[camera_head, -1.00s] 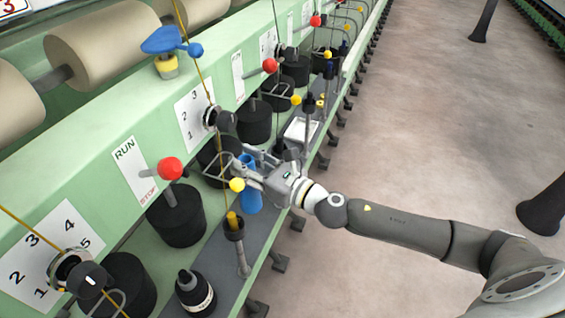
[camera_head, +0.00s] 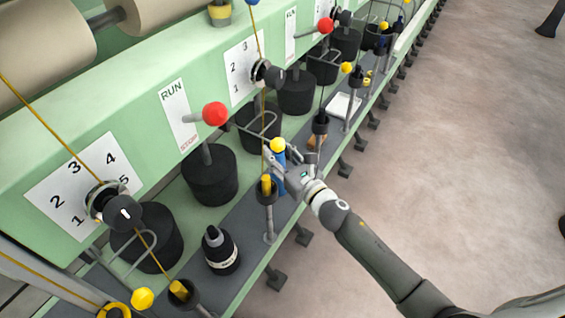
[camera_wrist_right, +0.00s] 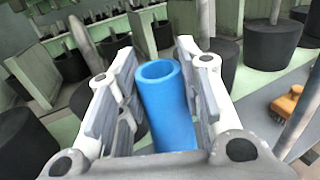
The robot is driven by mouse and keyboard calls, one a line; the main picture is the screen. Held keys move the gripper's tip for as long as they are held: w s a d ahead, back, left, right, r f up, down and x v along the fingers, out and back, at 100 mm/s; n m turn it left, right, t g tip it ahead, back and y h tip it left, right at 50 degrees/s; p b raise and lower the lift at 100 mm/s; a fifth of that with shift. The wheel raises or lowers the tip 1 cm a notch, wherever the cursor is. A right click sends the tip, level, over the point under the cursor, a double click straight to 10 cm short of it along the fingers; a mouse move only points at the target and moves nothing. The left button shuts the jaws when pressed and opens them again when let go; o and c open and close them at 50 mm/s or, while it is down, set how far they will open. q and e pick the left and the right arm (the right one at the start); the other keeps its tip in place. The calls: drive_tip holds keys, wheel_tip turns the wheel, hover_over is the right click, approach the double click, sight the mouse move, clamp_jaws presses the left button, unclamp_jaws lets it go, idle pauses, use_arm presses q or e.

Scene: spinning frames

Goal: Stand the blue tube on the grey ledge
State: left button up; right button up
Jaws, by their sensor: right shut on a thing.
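The blue tube (camera_head: 280,184) is upright between the fingers of my right gripper (camera_head: 281,168). In the right wrist view the tube (camera_wrist_right: 166,108) shows its open round top, with a finger of the gripper (camera_wrist_right: 165,85) along each side. The grey ledge (camera_head: 250,250) runs along the front of the green machine, and the tube is over or at its front part. The tube's lower end is partly hidden, so I cannot tell whether it touches the ledge. My left gripper is not in view.
A black bottle (camera_head: 221,252) stands on the ledge left of the tube. A post with a yellow spool (camera_head: 267,188) is close beside the tube. An orange-brown object (camera_wrist_right: 288,104) and a white tray (camera_head: 344,106) lie farther along. Black cylinders (camera_head: 209,174) line the back.

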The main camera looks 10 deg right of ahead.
drive_tip(key=shift+f+b, duration=0.55)
drive_tip(key=shift+f, duration=1.45)
drive_tip(key=shift+f, duration=0.25)
drive_tip(key=o, duration=0.9)
drive_tip(key=shift+r, duration=0.1)
drive_tip(key=shift+s+r, duration=0.1)
drive_tip(key=shift+r, duration=0.1)
drive_tip(key=shift+b+v, duration=0.95)
drive_tip(key=shift+v, duration=5)
